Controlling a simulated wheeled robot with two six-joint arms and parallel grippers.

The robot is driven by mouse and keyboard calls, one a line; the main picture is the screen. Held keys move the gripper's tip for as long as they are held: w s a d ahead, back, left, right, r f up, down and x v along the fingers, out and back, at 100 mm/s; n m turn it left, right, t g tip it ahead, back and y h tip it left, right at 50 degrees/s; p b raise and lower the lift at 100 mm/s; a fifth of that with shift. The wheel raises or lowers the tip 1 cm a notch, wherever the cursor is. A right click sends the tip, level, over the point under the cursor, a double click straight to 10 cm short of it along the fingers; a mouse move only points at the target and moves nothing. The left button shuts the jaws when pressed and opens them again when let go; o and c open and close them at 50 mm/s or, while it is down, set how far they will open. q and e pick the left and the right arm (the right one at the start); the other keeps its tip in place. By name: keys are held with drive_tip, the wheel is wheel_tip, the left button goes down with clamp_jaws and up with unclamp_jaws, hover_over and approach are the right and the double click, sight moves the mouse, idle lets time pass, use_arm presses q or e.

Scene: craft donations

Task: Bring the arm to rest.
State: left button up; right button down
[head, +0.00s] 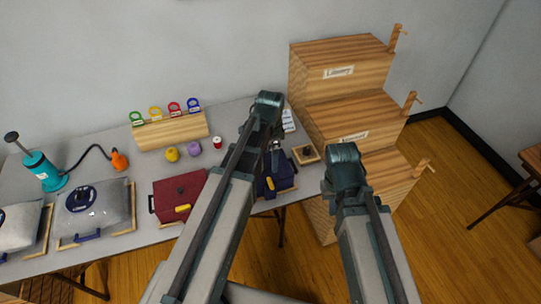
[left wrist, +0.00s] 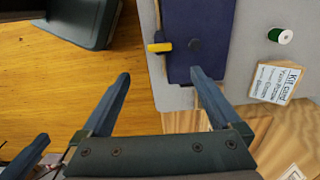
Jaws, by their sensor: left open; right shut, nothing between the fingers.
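My left arm (head: 215,225) reaches up over the front edge of the table, its elbow high. In the left wrist view my left gripper (left wrist: 160,74) is open, with nothing between its fingers. It hangs above the table's front edge, beside a dark blue case (left wrist: 200,25) with a yellow clasp. The case also shows in the head view (head: 284,176), partly behind my arm. My right arm (head: 365,225) is raised in front of the wooden boxes. In the head view its gripper is hidden; part of it (left wrist: 25,156) appears at the lower left of the left wrist view, empty.
The table (head: 240,118) holds a red case (head: 178,197), clear bags on trays, a teal pump (head: 45,172), yarn balls and a wooden ring stand (head: 172,130). Stepped wooden boxes (head: 345,70) with cranks stand right. A label card (left wrist: 277,83) lies near a green spool (left wrist: 280,36).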

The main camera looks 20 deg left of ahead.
use_arm(q)
drive_tip(key=s+d+n+y, duration=0.1)
drive_tip(key=s+d+n, duration=0.6)
drive_tip(key=s+d, duration=0.3)
drive_tip(key=s, duration=0.4)
drive_tip(key=shift+d+f+n, duration=0.15)
drive_tip(key=shift+d+n, duration=0.05)
drive_tip(key=shift+n, duration=0.1)
use_arm(e)
drive_tip(key=shift+f, duration=0.25)
use_arm(q)
drive_tip(key=shift+s, duration=0.1)
idle(0.5)
